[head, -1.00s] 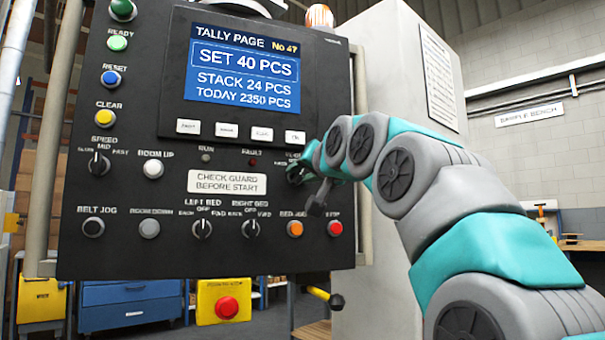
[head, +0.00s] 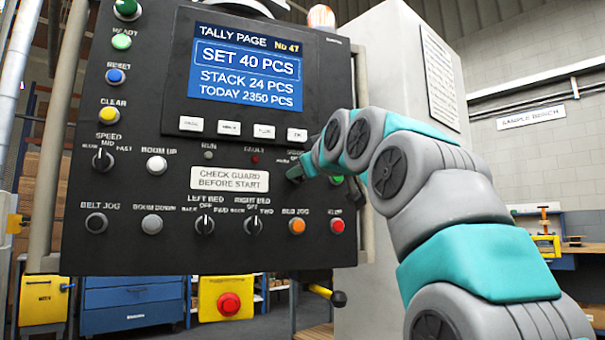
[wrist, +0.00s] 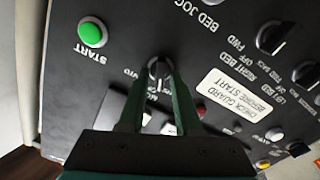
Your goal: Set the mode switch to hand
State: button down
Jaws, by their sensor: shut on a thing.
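The mode switch (wrist: 157,67) is a dark rotary knob with a pale pointer mark, near the top middle of the wrist view. My gripper (wrist: 160,80) is shut on this knob, one green finger on each side. The lettering around the knob is partly hidden by the fingers, and I cannot read which position it points to. In the head view my gripper (head: 299,171) is at the right side of the black control panel (head: 130,250). There the hand covers the switch and most of its label.
A green start button (wrist: 92,33) is close to the knob in the wrist view. In the head view, a red button (head: 337,226) and an orange button (head: 297,226) lie below my gripper. A white guard notice (head: 229,179) is to its left. A grey cabinet (head: 385,60) stands behind my arm.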

jog(key=shift+f+n+b, duration=0.15)
jog(key=shift+n+b, duration=0.25)
jog(key=shift+n, duration=1.5)
jog(key=shift+a, duration=0.1)
jog(key=c, duration=0.9)
grip_release()
jog(key=shift+s, duration=0.2)
jog(key=b+v, duration=0.1)
jog(key=v, duration=0.6)
jog(key=shift+s+b, duration=0.2)
jog(key=shift+b, duration=0.1)
